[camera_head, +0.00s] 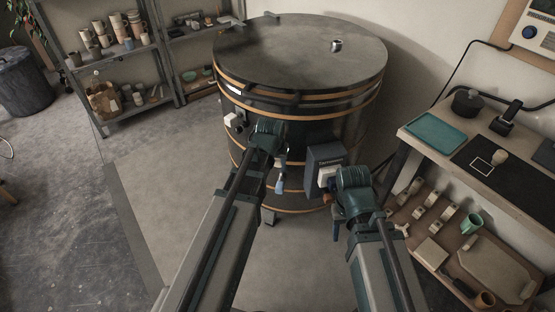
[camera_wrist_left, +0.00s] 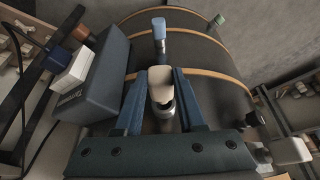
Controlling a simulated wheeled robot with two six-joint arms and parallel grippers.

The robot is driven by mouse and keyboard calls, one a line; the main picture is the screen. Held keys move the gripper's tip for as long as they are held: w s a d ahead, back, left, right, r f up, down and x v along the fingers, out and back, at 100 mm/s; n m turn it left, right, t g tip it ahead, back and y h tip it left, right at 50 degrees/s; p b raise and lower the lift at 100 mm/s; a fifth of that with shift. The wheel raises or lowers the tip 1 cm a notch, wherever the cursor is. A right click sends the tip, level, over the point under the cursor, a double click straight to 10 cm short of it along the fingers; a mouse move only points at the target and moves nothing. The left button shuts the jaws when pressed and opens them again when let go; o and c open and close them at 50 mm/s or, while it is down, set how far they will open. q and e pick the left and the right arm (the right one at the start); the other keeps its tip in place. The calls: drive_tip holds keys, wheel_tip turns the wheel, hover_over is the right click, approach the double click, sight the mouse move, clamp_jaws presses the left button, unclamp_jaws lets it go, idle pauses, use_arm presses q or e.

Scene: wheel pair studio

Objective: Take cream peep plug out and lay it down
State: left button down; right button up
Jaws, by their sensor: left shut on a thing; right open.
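The cream peep plug (camera_wrist_left: 161,86) is between the two fingers of my left gripper (camera_wrist_left: 161,98), which is shut on it at the side of the dark kiln (camera_head: 305,60). A grey metal collar shows close by the plug; I cannot tell whether the plug still sits in its hole. In the head view my left gripper (camera_head: 276,148) largely hides this spot. A blue plug (camera_wrist_left: 159,28) and a green plug (camera_wrist_left: 218,21) stick out of the kiln wall farther along. My right gripper (camera_head: 330,190) is open, near the grey control box on the kiln.
The control box (camera_head: 323,158) stands out from the kiln beside my left gripper. Shelves with pots stand at the back left. The floor at left is open.

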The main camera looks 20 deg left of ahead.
use_arm(q)
drive_tip(key=shift+s, duration=0.1)
idle(0.3)
drive_tip(key=shift+s, duration=0.95)
drive_tip(key=shift+d+f, duration=0.1)
